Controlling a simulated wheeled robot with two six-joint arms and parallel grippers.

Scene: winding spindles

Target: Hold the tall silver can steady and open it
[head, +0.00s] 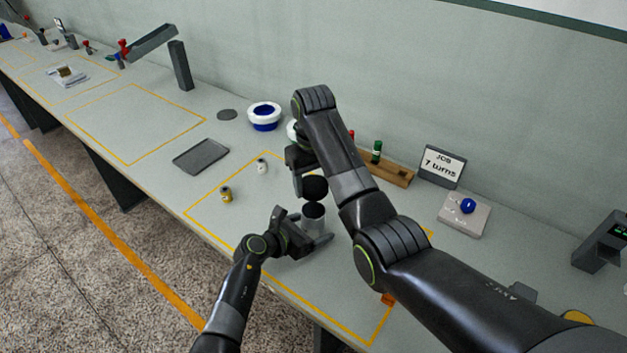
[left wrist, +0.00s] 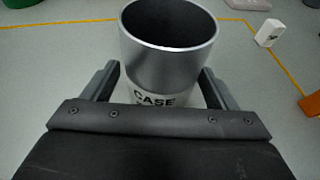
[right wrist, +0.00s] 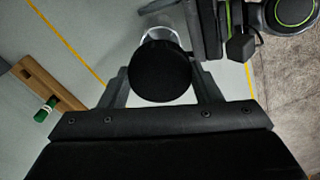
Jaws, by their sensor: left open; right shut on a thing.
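The tall silver can (head: 313,221) stands upright on the bench, its top open and dark inside. In the left wrist view the can (left wrist: 168,55) carries a white band reading "CASE". My left gripper (head: 309,231) is open, with its fingers on either side of the can's lower part. My right gripper (head: 314,184) is shut on the round black lid (head: 315,190) and holds it above the can, apart from the rim. In the right wrist view the lid (right wrist: 160,70) sits between the fingers and hides most of the can.
Two small spools, one yellow (head: 226,195) and one white (head: 262,166), stand left of the can. A grey tray (head: 201,156) and a blue-and-white bowl (head: 264,116) lie farther back. A wooden rack (head: 396,174), a "JOB 7 turns" sign (head: 442,166) and a blue-knobbed block (head: 464,215) stand right.

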